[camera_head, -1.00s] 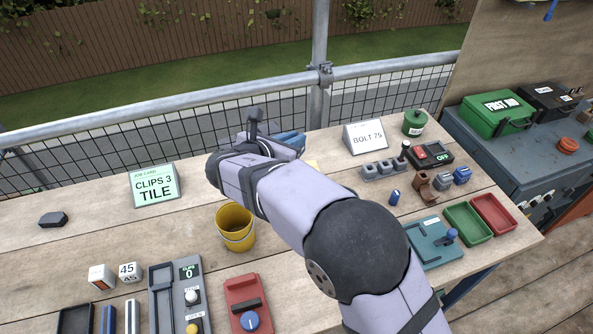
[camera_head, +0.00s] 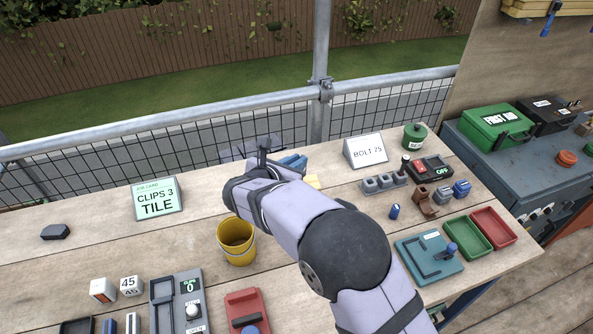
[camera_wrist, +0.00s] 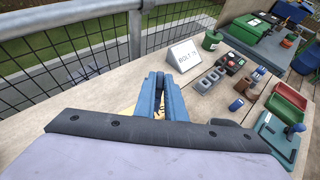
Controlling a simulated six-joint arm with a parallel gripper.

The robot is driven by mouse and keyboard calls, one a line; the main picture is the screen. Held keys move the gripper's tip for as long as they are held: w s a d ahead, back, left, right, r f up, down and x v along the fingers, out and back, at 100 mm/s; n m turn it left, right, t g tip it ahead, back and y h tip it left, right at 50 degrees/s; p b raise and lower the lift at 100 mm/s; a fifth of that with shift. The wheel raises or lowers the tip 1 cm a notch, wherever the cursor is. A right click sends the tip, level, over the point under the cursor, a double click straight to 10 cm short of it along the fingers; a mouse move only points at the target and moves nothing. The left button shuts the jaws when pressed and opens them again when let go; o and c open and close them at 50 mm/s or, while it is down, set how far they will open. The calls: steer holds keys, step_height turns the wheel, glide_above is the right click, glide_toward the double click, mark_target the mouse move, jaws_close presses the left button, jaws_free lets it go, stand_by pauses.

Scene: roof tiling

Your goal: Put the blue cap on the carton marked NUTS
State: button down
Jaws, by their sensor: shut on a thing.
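My gripper (camera_wrist: 161,100) points down at the back of the bench, behind my arm in the head view. Long blue pieces show at its end in the wrist view; I cannot tell finger from held thing there. The same blue (camera_head: 293,162) shows past my wrist in the head view. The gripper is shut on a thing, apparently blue. A tan-yellow thing (camera_head: 312,182) lies just below and beside it, and shows between the blue pieces in the wrist view (camera_wrist: 158,115) with dark marks. No word NUTS can be read. A small blue cylinder (camera_head: 394,212) stands apart to the right.
A yellow bucket (camera_head: 237,243) stands left of my arm. The BOLT 75 sign (camera_head: 366,151) and a green pot (camera_head: 415,136) stand to the right. Grey blocks (camera_head: 384,181), a teal jig (camera_head: 428,256) and a green tray (camera_head: 467,238) lie farther right. A rail fence (camera_head: 170,125) runs behind.

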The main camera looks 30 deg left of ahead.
steer(key=shift+f+p, duration=0.45)
steer(key=shift+f, duration=1.4)
steer(key=shift+f, duration=0.1)
steer(key=shift+f, duration=0.1)
steer(key=c, duration=1.8)
jaws_free()
steer(key=shift+r, duration=0.3)
steer(key=shift+s, duration=0.3)
steer(key=b+v, duration=0.3)
steer(key=v, duration=0.8)
steer(key=shift+s+r+b, duration=0.1)
steer(key=shift+s+b, duration=0.1)
steer(key=shift+b, duration=0.2)
